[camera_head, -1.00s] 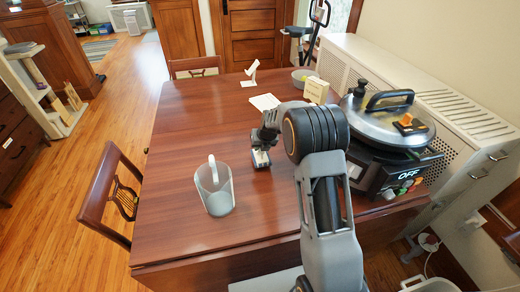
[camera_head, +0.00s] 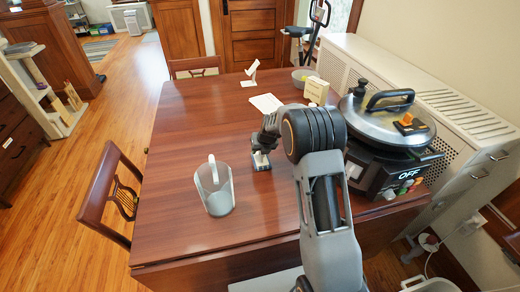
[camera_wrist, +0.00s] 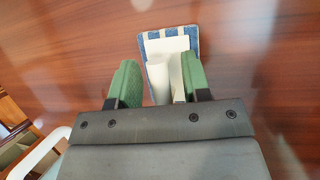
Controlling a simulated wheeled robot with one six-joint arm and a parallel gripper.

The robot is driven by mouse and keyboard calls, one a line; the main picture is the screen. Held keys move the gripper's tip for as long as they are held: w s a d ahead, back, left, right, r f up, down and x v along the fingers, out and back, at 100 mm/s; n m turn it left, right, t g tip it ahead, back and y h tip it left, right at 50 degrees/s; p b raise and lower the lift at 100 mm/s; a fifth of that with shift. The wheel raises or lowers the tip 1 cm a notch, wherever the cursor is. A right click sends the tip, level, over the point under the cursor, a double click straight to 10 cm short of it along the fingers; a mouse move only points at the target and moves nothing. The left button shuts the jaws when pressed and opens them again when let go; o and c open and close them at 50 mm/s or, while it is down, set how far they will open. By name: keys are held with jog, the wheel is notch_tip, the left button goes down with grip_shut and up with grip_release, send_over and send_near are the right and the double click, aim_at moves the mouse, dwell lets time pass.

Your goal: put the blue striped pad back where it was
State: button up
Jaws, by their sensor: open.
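The blue striped pad (camera_wrist: 147,44) lies on the table in the wrist view, with blue and white stripes along its far edge. A white piece (camera_wrist: 158,78) with a tube-like part covers much of it and reaches between my fingers; I cannot tell how it is joined to the pad. My gripper (camera_wrist: 161,82) is open, one green finger on each side of the white piece. In the head view my gripper (camera_head: 261,154) points down just over the pad, which is mostly hidden there.
A clear pitcher (camera_head: 215,190) stands left of my gripper on the wooden table (camera_head: 190,130). A large lidded cooker (camera_head: 385,130) stands at the right. A white card (camera_head: 265,102), a small box (camera_head: 316,90) and a white stand (camera_head: 252,72) are farther back. The left table area is clear.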

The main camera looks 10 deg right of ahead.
aim_at(267, 163)
jog(key=s+r+n, duration=0.8)
jog(key=s+r, duration=0.2)
jog(key=r, duration=0.5)
jog(key=s+r+n+g+h, duration=0.1)
jog(key=s+n, duration=2.1)
jog(key=n, duration=0.6)
jog(key=shift+s+a+r+h+p, duration=0.15)
jog(key=shift+s+r+h+p, duration=0.15)
jog(key=shift+h+p, duration=0.15)
jog(key=shift+n, duration=0.3)
notch_tip(267, 163, up, 5)
jog(key=p, duration=0.4)
jog(key=shift+f, duration=0.1)
